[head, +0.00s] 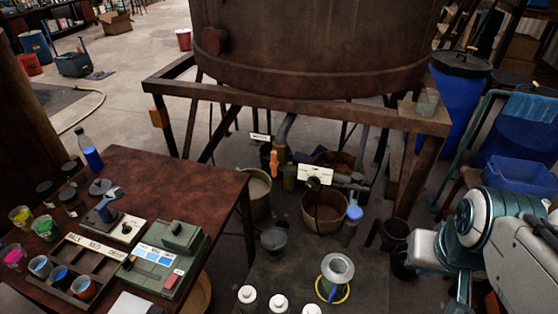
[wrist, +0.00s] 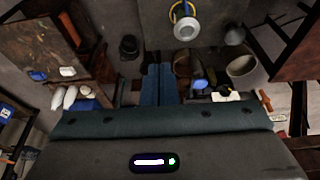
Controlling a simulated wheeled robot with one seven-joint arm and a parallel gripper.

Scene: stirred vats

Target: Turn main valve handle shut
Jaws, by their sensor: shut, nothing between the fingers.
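Under the big rusty vat (head: 310,45), pipes and valves stand among buckets. An orange upright handle (head: 274,162) is on the left of the pipework, and it also shows in the wrist view (wrist: 266,101). A black knob (head: 314,183) sits by a white label plate (head: 318,174). A blue round knob (head: 354,212) is on the right, and it also shows in the wrist view (wrist: 200,85). I cannot read which one is the main valve. My gripper (wrist: 159,69) is shut and empty, its fingers together, apart from the handles.
A rusty table (head: 200,172) with cups and a green box stands at left. A brown bucket (head: 324,220) sits below the pipes. A metal funnel (head: 337,268) and white-capped bottles stand in front. The vat's frame (head: 160,85) has legs around the valves. Blue drums stand at right.

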